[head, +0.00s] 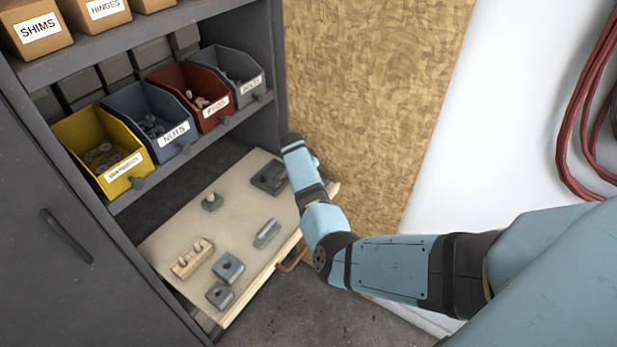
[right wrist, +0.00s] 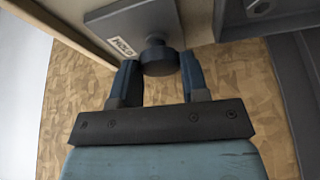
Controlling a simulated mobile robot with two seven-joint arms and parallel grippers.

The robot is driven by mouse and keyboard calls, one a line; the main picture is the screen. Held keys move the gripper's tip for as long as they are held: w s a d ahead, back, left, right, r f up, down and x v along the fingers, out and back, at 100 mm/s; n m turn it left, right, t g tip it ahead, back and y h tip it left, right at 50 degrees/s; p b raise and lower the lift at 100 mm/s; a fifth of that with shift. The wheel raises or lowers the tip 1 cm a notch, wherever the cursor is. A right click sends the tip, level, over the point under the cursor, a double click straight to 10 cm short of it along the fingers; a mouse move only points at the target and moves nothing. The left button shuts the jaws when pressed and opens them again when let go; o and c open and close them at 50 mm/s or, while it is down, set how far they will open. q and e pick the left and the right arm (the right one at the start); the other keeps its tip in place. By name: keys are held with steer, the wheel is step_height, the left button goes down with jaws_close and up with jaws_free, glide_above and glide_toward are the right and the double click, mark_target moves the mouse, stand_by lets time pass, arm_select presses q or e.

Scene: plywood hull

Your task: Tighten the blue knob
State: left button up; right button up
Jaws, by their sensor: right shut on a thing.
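In the right wrist view a dark blue-grey round knob (right wrist: 160,58) sits on the edge of a grey plate (right wrist: 125,28) with a white label, which seems to read "HOLD". My right gripper (right wrist: 160,68) is shut on this knob, one blue finger on each side. In the head view my right arm reaches in from the right to the far end of the workbench; its fingers and the knob are hidden there. My left gripper is not in view.
A pale bench board (head: 225,225) holds several grey blocks and a wooden block (head: 192,259). Above it stand a yellow bin (head: 100,150), a blue bin (head: 150,120), a red bin (head: 190,95) and a grey bin (head: 235,75). A red hose (head: 575,130) hangs at right.

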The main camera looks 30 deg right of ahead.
steer(key=shift+w+f+m+g+b, duration=0.15)
steer(key=shift+m+g+b, duration=0.25)
steer(key=shift+m+b, duration=0.4)
steer(key=m+g+b, duration=0.1)
steer(key=m+b, duration=0.1)
steer(key=m, duration=0.2)
steer(key=shift+w+b, duration=0.1)
steer(key=shift+b, duration=0.3)
steer(key=shift+m+g+b, duration=0.5)
steer(key=shift+m+b, duration=0.15)
steer(key=shift+m, duration=0.15)
steer(key=shift+d+m+g+b, duration=0.1)
steer(key=shift+m+g+b, duration=0.2)
steer(key=shift+m+b, duration=0.4)
steer(key=shift+m, duration=0.4)
steer(key=shift+r+m+g+y+b, duration=0.2)
steer(key=shift+m+g+y+b, duration=0.1)
steer(key=shift+m+b, duration=0.35)
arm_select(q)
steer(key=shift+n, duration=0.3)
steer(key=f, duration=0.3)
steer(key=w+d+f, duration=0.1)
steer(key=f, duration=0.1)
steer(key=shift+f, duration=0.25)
arm_select(e)
steer(key=shift+m, duration=0.25)
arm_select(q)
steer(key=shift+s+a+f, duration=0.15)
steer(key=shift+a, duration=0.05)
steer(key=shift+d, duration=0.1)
